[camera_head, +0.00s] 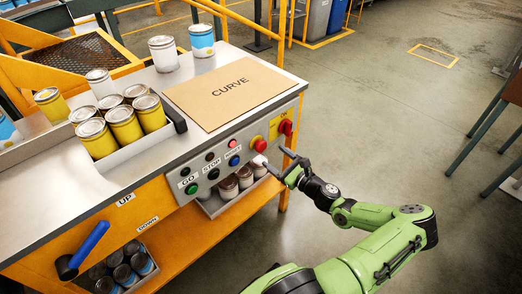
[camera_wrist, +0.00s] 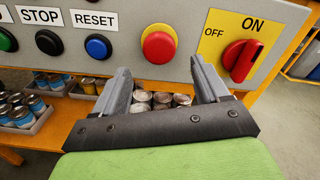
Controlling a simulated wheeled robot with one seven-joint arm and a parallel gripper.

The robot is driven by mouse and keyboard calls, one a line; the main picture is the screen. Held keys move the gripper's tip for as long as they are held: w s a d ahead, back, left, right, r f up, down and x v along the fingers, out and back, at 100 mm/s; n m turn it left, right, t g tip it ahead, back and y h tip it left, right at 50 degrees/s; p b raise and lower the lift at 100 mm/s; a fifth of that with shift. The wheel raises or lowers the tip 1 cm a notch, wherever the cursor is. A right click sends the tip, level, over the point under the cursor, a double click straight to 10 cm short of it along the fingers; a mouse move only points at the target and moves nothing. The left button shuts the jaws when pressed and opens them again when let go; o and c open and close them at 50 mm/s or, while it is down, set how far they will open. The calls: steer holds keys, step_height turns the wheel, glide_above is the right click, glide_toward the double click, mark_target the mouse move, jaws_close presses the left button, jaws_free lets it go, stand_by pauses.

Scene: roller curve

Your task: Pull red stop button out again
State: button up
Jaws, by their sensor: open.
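The red stop button (camera_head: 260,145) is a round red knob on a yellow base, set in the grey front panel. In the wrist view the red stop button (camera_wrist: 159,47) is at the upper middle, above and beyond the fingertips. My gripper (camera_head: 274,160) is in front of the panel just below and right of the button. In the wrist view my gripper (camera_wrist: 160,78) is open, with one finger at each side below the button and nothing between them. I cannot tell whether the button is pressed in.
A red rotary switch (camera_wrist: 240,60) on a yellow ON/OFF plate is right of the button. A blue RESET button (camera_wrist: 98,46) and a black STOP button (camera_wrist: 48,43) are to its left. Cans (camera_wrist: 160,100) stand on the shelf below. A cardboard sheet (camera_head: 232,92) lies on the bench.

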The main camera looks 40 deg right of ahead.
mark_target(263, 148)
steer(key=w+b, duration=0.1)
steer(key=w, duration=0.6)
steer(key=shift+w+a, duration=0.1)
steer(key=shift+w, duration=0.1)
steer(key=c, duration=1.1)
steer(key=shift+s+p, duration=0.6)
steer(key=o, duration=1.1)
